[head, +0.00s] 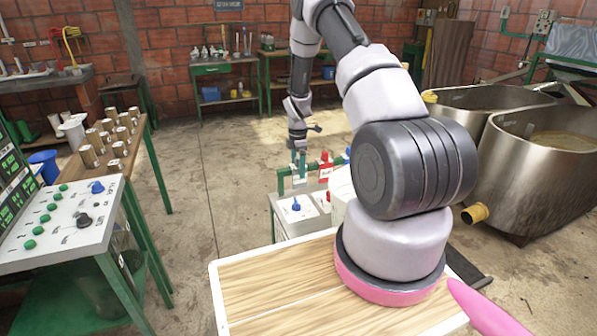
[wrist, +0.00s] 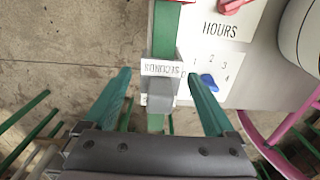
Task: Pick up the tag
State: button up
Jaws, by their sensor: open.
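A pale grey tag (wrist: 160,90) marked SECONDS, its lettering inverted in the wrist view, sits at a green bar (wrist: 167,30). My gripper (wrist: 158,75) is open, with one teal finger on each side of the tag and a gap on both sides. I cannot tell how deep the fingers reach beside it. In the head view my gripper (head: 299,163) points down over a control box (head: 290,222), at its green rail. The tag is small there and hard to make out.
The box carries a blue knob (wrist: 208,82), a red knob (wrist: 235,4) and an HOURS dial close to my right finger. A wooden-topped surface (head: 275,290) lies in front. A console (head: 70,215) stands left, metal tubs (head: 545,165) right.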

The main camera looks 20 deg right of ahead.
jog(key=shift+f, duration=0.1)
jog(key=shift+c, duration=0.3)
grip_shut()
